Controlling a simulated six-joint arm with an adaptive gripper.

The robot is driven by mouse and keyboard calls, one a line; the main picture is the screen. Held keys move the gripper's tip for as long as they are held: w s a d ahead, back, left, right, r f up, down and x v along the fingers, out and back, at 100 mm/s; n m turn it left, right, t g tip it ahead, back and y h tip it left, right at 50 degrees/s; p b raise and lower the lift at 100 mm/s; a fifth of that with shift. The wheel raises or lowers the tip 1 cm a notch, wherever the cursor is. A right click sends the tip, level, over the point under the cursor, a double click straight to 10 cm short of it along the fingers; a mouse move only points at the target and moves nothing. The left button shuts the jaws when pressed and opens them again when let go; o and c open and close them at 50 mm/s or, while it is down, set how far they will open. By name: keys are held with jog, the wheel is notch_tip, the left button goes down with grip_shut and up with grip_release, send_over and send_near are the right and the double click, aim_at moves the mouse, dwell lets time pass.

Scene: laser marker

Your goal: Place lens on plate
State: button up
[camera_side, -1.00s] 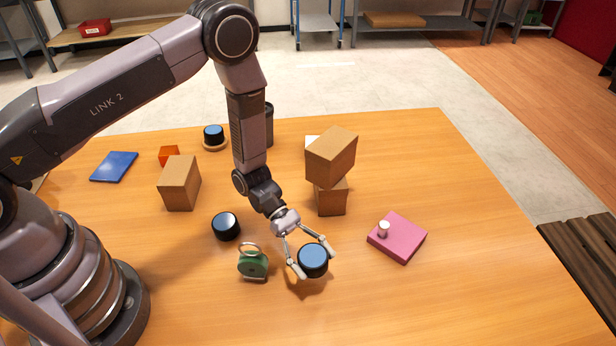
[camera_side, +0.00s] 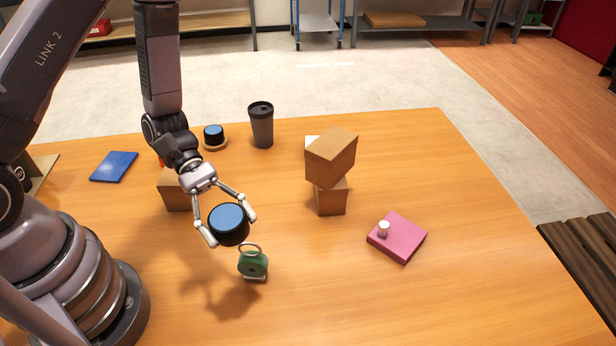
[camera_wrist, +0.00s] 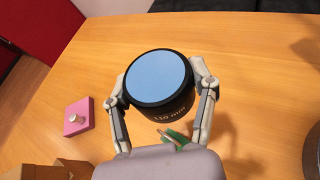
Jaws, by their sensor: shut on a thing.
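My gripper (camera_side: 229,230) is shut on a black cylindrical lens (camera_side: 229,222) with a pale blue top. It holds the lens above the table, with a shadow below. In the wrist view the lens (camera_wrist: 158,80) sits between both fingers (camera_wrist: 160,104), with "110 mm" on its side. Another blue-topped lens (camera_side: 214,132) stands on a round wooden base (camera_side: 215,145) at the back. I cannot tell which thing is the plate; a flat blue slab (camera_side: 113,167) lies at the back left.
A cardboard box (camera_side: 175,193) is behind my gripper, and two stacked boxes (camera_side: 331,160) stand mid-table. A dark cup (camera_side: 261,126) is at the back. A pink block (camera_side: 405,240) bears a small white cylinder (camera_side: 383,228).

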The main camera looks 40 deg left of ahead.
notch_tip(320, 180, up, 7)
jog(key=shift+s+a, duration=0.1)
jog(key=shift+s, duration=0.05)
jog(key=s+a+f+m+g+y, duration=0.1)
jog(key=s+a+m+g+y, duration=0.45)
jog(key=a, duration=0.25)
jog(key=s+a+m+g+y, duration=0.4)
jog(key=s+a+m+g, duration=0.15)
jog(key=a, duration=0.35)
jog(key=m+t+y, duration=0.6)
jog(key=m+y, duration=0.8)
jog(key=y, duration=0.1)
send_over(114, 165)
jog(key=f, duration=1.9)
jog(key=shift+s+d, duration=0.35)
jog(key=shift+s, duration=0.05)
jog(key=shift+w+a+f, duration=0.3)
jog(key=shift+a+f, duration=0.1)
jog(key=shift+f, duration=1.75)
